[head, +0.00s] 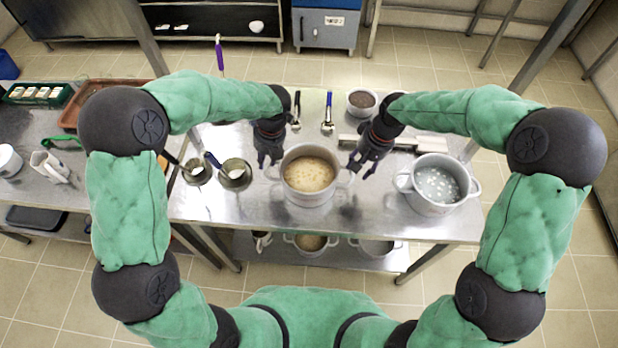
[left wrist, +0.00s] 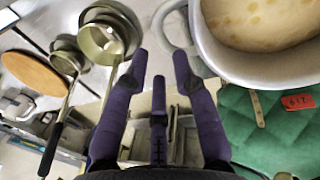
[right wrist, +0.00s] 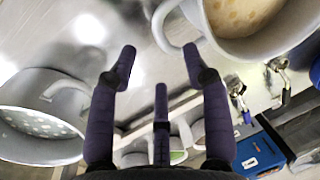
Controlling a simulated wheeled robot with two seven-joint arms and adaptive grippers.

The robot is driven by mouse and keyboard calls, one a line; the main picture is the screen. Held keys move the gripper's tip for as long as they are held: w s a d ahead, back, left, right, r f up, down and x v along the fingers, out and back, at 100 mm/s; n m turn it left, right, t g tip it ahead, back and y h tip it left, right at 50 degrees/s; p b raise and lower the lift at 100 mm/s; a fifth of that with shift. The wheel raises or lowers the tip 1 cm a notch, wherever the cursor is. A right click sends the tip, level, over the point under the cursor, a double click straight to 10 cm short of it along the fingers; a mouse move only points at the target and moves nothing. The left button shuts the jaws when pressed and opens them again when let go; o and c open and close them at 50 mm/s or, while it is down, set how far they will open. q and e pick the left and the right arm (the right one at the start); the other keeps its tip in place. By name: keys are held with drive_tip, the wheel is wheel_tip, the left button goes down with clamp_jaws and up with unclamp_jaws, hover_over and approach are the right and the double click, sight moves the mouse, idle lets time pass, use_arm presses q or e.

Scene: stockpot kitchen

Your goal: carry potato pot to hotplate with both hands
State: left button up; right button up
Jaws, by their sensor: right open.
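A grey two-handled pot (head: 308,196) with yellowish, lumpy contents, which I take as the potato pot, stands upright on the steel table. My left gripper (head: 270,163) is open and empty beside its left handle. In the left wrist view the pot's handle (left wrist: 172,27) lies just beyond the open fingertips (left wrist: 160,62). My right gripper (head: 361,168) is open beside the right handle. In the right wrist view that handle (right wrist: 163,32) lies just beyond the fingertips (right wrist: 157,62). Neither gripper holds anything. I cannot clearly make out a hotplate.
A second pot (head: 437,205) with white pieces stands at the right of the steel table (head: 255,208). Small saucepans (head: 235,175) stand at the left. A dark-filled bowl (head: 362,102) and utensils (head: 328,115) lie behind. More pots stand on the shelf below. The table's front strip is clear.

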sight(265, 171)
use_arm(q)
drive_tip(key=f, duration=0.3)
drive_tip(key=a+f, duration=0.1)
drive_tip(key=f, duration=0.2)
drive_tip(key=shift+w+a+f, duration=0.1)
drive_tip(key=shift+a+f, duration=0.1)
drive_tip(key=shift+f, duration=0.2)
use_arm(e)
drive_tip(key=f, duration=0.3)
drive_tip(key=a+f, duration=0.1)
drive_tip(key=f, duration=0.2)
drive_tip(key=shift+w+a+f, duration=0.1)
drive_tip(key=shift+a+f, duration=0.05)
drive_tip(key=shift+f, duration=0.25)
use_arm(q)
clamp_jaws()
use_arm(e)
drive_tip(key=c, duration=0.7)
clamp_jaws()
drive_tip(key=shift+r, duration=0.1)
